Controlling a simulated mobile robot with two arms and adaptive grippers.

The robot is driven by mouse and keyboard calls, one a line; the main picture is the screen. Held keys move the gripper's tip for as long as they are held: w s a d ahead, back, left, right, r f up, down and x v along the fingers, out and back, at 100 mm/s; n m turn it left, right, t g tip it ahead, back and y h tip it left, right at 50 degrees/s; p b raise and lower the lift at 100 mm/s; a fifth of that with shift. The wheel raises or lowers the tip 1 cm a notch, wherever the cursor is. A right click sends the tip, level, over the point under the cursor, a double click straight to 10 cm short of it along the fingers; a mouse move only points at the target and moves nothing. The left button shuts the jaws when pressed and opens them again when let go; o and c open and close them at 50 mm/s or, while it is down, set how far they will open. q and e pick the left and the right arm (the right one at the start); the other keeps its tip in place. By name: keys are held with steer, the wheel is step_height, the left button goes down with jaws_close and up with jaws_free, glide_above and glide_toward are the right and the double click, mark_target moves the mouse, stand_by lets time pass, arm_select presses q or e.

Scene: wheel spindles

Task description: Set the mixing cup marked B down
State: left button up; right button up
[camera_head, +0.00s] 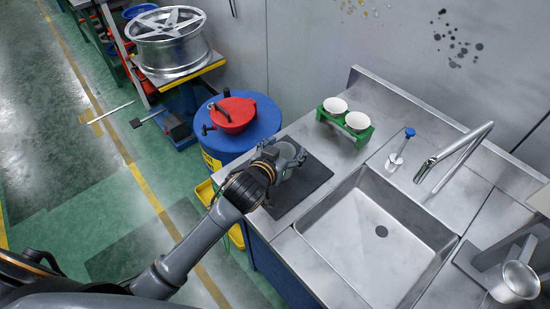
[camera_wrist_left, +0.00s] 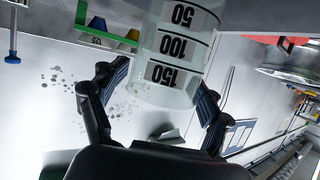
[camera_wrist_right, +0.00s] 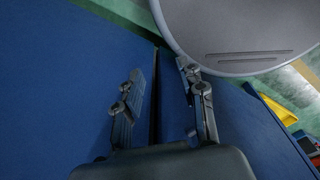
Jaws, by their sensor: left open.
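A clear mixing cup (camera_wrist_left: 175,60) with a scale of 50, 100 and 150 stands between the fingers of my left gripper (camera_wrist_left: 155,100) in the left wrist view. No letter B shows on it. In the head view the cup (camera_head: 286,151) is at the dark mat (camera_head: 318,178), partly hidden by my left gripper (camera_head: 284,160). My left gripper is open around the cup, with a gap at its left finger in the wrist view. My right gripper (camera_wrist_right: 162,85) is open and empty in the right wrist view, in front of blue panels; the head view does not show it.
A green holder (camera_head: 343,129) with two white cups stands behind the mat. The sink (camera_head: 380,225), a blue-topped tool (camera_head: 400,147) and the tap (camera_head: 455,150) are to the right. A blue drum (camera_head: 240,140) bearing a red pot (camera_head: 232,114) stands left of the counter.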

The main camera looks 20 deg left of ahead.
arm_select(q)
steer(key=b+v, duration=0.1)
steer(key=v, duration=0.9)
steer(key=s+a+f+g+y, duration=0.1)
steer(key=s+a+f+g, duration=0.15)
steer(key=s+f, duration=0.35)
steer(key=s+a+f+g, duration=0.2)
steer(key=s+f+g, duration=0.15)
steer(key=s, duration=0.45)
steer(key=s+a+f+g+y, duration=0.1)
steer(key=s+a+f+g, duration=0.3)
steer(key=s, duration=0.3)
step_height(320, 180, down, 25)
steer(key=s+d+g, duration=0.1)
steer(key=s+a+f+g, duration=0.1)
steer(key=s+a+f, duration=0.1)
steer(key=s+f, duration=1.4)
steer(key=shift+s+a+f, duration=0.3)
steer(key=shift+s+f, duration=0.05)
